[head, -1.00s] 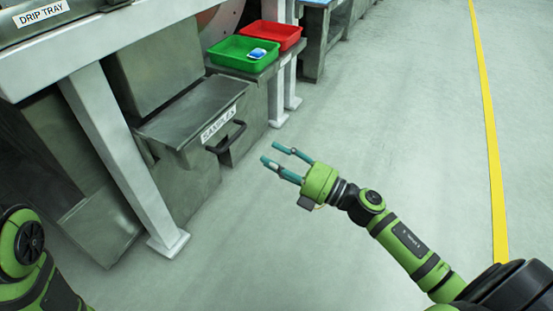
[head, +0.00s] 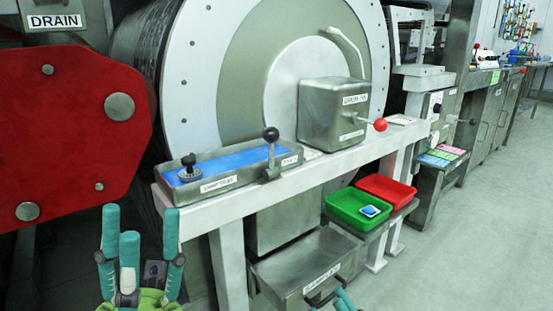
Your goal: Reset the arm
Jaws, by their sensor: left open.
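My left gripper (head: 140,232) stands upright at the bottom left of the head view. Its teal fingers are spread apart with nothing between them, in front of the bench and below the red plate. My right gripper (head: 343,301) shows only as teal fingertips at the bottom edge, just by the front of the steel drawer; the rest is cut off, so its opening cannot be told.
A white-topped bench (head: 290,180) with a blue tray (head: 225,165), a black-knobbed lever (head: 271,150) and a red-knobbed grey box (head: 333,112) stands before the large drum (head: 240,60). Below are a green bin (head: 347,205), a red bin (head: 386,188) and a steel drawer (head: 300,268). Floor at right (head: 480,240) is clear.

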